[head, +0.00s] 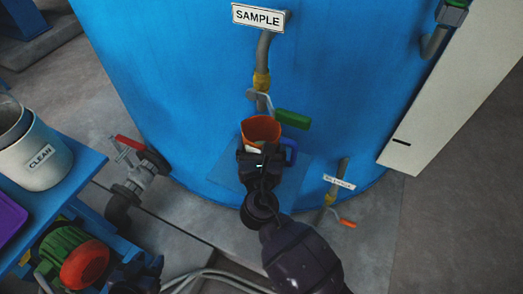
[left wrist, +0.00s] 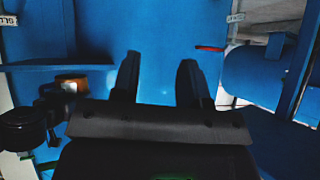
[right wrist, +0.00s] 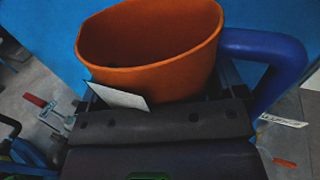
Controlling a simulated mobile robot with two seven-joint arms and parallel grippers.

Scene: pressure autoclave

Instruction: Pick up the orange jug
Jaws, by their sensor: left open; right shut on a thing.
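The orange jug (head: 262,129) has a blue handle (head: 290,152) on its right and a white label on its near side. It is upright below the tap of the SAMPLE pipe. My right gripper (head: 260,160) is shut on the jug; in the right wrist view the jug (right wrist: 150,45) fills the space past the gripper body and hides the fingertips. I cannot tell whether the jug touches the blue ledge (head: 225,174). My left gripper (left wrist: 158,75) is open and empty, with its fingers apart. The jug also shows small at the left of the left wrist view (left wrist: 72,82).
The large blue tank (head: 180,80) stands behind the jug. The SAMPLE pipe (head: 263,60) and green tap handle (head: 292,118) are just above it. A lower pipe with an orange handle (head: 347,224) is at right. A CLEAN container (head: 40,155) stands on a blue table (head: 80,165) at left.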

